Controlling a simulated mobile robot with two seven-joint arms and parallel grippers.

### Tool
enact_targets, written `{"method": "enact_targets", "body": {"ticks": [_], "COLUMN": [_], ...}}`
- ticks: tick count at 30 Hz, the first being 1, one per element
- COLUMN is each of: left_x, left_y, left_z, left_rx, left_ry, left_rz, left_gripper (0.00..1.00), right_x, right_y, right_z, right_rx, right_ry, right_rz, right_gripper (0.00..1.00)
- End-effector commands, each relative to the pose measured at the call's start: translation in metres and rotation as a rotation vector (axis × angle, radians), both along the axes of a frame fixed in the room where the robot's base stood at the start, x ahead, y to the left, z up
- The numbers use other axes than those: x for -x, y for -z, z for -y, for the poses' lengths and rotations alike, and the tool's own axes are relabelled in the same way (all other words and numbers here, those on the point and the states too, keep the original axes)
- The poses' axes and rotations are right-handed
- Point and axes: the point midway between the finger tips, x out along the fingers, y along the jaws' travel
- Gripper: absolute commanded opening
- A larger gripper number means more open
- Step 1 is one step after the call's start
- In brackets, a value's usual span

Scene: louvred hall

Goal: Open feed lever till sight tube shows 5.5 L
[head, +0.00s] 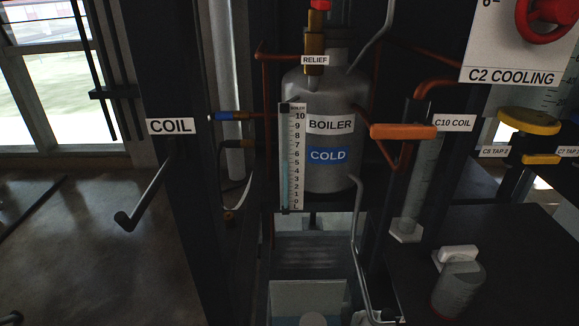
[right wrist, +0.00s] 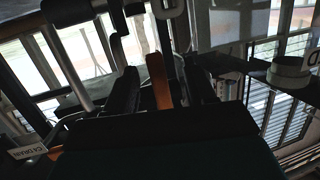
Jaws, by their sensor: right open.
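The grey boiler (head: 344,92) stands in the middle of the head view, with a blue COLD label on it. The sight tube (head: 285,160) runs up its left side beside a white scale marked 0 to 10. The tube looks pale bluish, and I cannot read its level clearly. No lever carries a readable feed label. A blue-handled valve (head: 222,116) sits on the pipe left of the boiler. In the right wrist view my right gripper (right wrist: 155,75) is open, with an orange bar (right wrist: 158,82) between its dark fingers; contact is unclear. My left gripper is not in view.
An orange lever (head: 403,131) by the C10 COIL label is right of the boiler. A red wheel (head: 546,18) and yellow handle (head: 529,121) are farther right. A dark crank (head: 146,192) projects below the COIL label. A clear basin (head: 308,298) is below the boiler.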

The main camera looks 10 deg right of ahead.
Motion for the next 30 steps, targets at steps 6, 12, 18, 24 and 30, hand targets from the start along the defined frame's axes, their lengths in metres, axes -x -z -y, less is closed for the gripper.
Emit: {"method": "enact_targets", "body": {"ticks": [6, 12, 18, 24, 30], "left_x": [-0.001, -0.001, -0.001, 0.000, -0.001], "left_y": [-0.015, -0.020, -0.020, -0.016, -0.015], "left_z": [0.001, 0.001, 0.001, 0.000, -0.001], "left_rx": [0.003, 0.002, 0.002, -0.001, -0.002], "left_ry": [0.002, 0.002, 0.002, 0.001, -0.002], "left_rz": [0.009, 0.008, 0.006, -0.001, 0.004], "left_gripper": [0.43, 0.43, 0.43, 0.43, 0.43], "right_x": [0.028, 0.051, 0.058, 0.058, 0.058], "right_y": [-0.005, -0.006, -0.006, -0.006, -0.006], "right_z": [0.000, 0.000, 0.000, -0.001, -0.001], "right_rx": [-0.001, 0.000, 0.000, 0.000, 0.000], "right_ry": [0.000, 0.000, 0.000, 0.000, 0.000], "right_rz": [-0.001, -0.002, 0.000, 0.000, 0.000], "right_gripper": [0.55, 0.55, 0.55, 0.55, 0.55]}}
